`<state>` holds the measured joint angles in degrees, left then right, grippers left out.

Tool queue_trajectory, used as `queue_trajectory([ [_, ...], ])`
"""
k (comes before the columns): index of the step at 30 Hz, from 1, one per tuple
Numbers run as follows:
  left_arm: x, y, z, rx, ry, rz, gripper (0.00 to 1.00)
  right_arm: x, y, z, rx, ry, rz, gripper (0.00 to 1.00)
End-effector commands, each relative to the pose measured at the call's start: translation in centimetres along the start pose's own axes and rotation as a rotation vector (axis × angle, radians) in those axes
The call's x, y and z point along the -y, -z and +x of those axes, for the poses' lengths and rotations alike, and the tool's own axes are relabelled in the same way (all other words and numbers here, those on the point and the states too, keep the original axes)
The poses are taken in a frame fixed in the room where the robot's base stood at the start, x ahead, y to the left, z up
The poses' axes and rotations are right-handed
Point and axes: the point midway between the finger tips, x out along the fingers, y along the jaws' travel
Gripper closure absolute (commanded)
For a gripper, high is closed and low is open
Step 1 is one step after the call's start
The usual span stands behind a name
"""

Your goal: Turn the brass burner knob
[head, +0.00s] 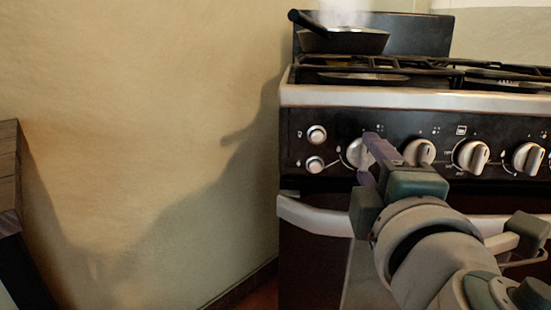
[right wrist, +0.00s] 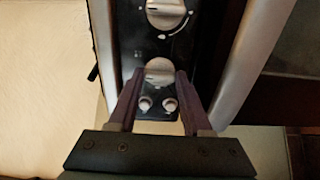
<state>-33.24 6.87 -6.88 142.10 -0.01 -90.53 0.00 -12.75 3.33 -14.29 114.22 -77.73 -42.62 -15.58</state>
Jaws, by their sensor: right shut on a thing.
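The leftmost large burner knob (head: 355,153) on the black stove panel is round and pale metallic, not clearly brass-coloured. It also shows in the right wrist view (right wrist: 159,68), between the two purple fingers. My right gripper (head: 371,143) reaches the panel from the front and is shut on this knob, with one finger on each side. The fingers and wrist hide part of the knob in the head view, so its pointer angle is hard to read. My left gripper is not in view.
More knobs (head: 472,157) run along the panel (head: 441,134) to the right. Two small buttons (head: 317,134) sit left of the gripped knob. A white oven handle (head: 315,214) juts out below. A steaming dark pan (head: 345,41) stands on the stove top. A bare wall (head: 140,120) fills the left.

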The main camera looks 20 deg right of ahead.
Motion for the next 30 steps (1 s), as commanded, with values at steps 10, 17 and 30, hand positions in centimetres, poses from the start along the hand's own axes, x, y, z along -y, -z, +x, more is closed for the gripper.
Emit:
queue_trajectory([
  [10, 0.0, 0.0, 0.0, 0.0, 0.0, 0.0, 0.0, 0.0, 0.0, 0.0, 0.0, 0.0, 0.002, 0.27],
  [17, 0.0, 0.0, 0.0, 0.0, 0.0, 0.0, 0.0, 0.0, 0.0, 0.0, 0.0, 0.0, 0.001, 0.2],
  [30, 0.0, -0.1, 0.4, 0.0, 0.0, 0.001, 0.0, 0.2, 0.0, -5.7, -0.001, 0.005, 0.002, 0.2],
])
